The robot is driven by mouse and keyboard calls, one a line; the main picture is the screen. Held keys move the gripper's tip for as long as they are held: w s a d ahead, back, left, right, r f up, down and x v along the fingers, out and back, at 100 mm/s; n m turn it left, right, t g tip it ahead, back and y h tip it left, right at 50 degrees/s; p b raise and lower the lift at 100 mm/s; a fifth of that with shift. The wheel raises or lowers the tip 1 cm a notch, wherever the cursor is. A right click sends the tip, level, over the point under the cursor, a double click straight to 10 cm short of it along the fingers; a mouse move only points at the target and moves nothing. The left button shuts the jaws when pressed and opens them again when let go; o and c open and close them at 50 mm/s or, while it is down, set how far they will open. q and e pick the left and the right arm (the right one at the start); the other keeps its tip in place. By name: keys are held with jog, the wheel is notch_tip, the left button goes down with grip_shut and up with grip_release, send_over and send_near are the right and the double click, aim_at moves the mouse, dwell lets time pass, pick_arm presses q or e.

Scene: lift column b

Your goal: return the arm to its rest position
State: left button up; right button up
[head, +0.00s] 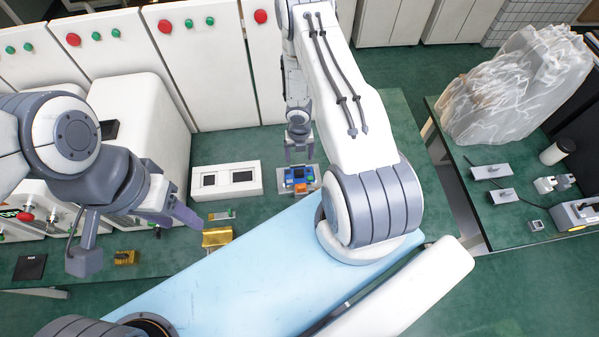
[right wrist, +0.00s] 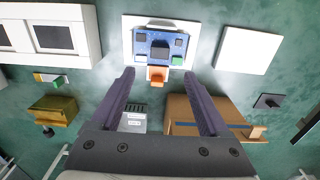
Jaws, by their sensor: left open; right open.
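My right gripper (head: 299,152) is open and hangs over the green table at the far side, near a blue device (head: 297,176) with an orange part.
A white box with two dark windows (head: 227,181) stands left of the blue device. A gold block (head: 217,238) and a smaller gold part (head: 126,258) lie near my left gripper. White cabinets (head: 208,70) line the back. A second green table (head: 506,224) holds several small parts and a translucent bag (head: 516,88).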

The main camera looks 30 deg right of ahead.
dwell(0.4)
jog(key=w+a+r+m+t+h+b, duration=0.2)
jog(key=w+a+r+m+b, duration=0.1)
jog(key=a+r+m+b, duration=0.95)
jog(key=s+a+r+m+y+b, duration=0.1)
jog(key=s+a+r+m+b, duration=0.1)
jog(key=s, duration=0.5)
jog(key=s+a+r+m+g+y+b, duration=0.1)
jog(key=s+a+r+m+b, duration=0.1)
jog(key=s+a+m, duration=0.3)
jog(key=s+a+r+m+g+y+b, duration=0.1)
jog(key=s+a+r+m+b, duration=0.2)
jog(key=s, duration=0.8)
jog(key=a+m, duration=0.1)
jog(key=a, duration=0.1)
jog(key=shift+a+r, duration=0.2)
jog(key=shift+a, duration=0.1)
